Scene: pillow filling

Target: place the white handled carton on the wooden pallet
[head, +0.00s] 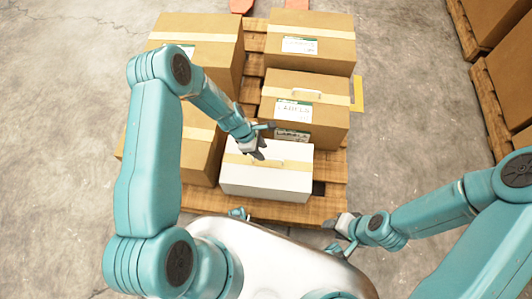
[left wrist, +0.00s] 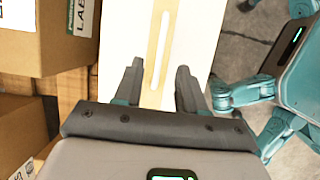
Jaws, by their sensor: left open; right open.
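The white handled carton (head: 266,182) sits at the near right of the wooden pallet (head: 248,206), with a tan tape strip and a pale handle on its top. My left gripper (head: 258,150) is open over the far left part of the carton's top. In the left wrist view the open fingers (left wrist: 158,85) point at the white carton (left wrist: 140,42), with its handle strip (left wrist: 160,50) between them; I cannot tell whether they touch it. My right gripper (head: 340,226) is open and empty, near the pallet's front right corner. The carton's underside is hidden.
Several brown cartons stand on the same pallet, including a labelled one (head: 310,105) behind the white carton and another (head: 312,40) further back. More brown boxes (head: 508,75) stand on a pallet at the right. The concrete floor (head: 420,100) between is clear.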

